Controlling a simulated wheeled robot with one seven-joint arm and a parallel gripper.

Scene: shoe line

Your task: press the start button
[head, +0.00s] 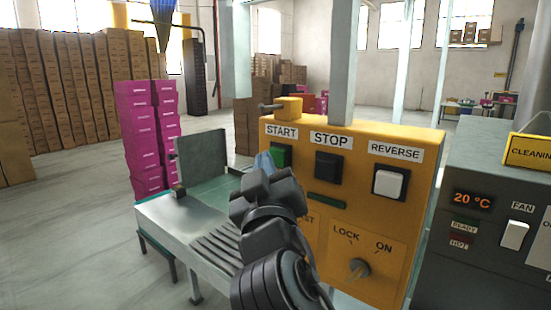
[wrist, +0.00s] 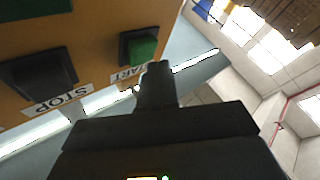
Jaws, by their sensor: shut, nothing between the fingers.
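The green start button (head: 284,155) sits in a dark square frame under the START label (head: 282,132) on the yellow control panel (head: 335,235). My gripper (head: 264,162) is shut and empty, with its tips just left of the button in the head view, partly covering it. In the wrist view the green button (wrist: 143,50) shows just above the shut fingertips (wrist: 157,68), and the fingers partly cover the START label. I cannot tell whether the tips touch the button.
The black STOP button (head: 328,165) and white REVERSE switch (head: 388,184) are to the right of START. Below is a LOCK/ON knob (head: 359,268). A grey panel with a FAN switch (head: 514,235) stands at the right. A conveyor table (head: 165,213) is at the left.

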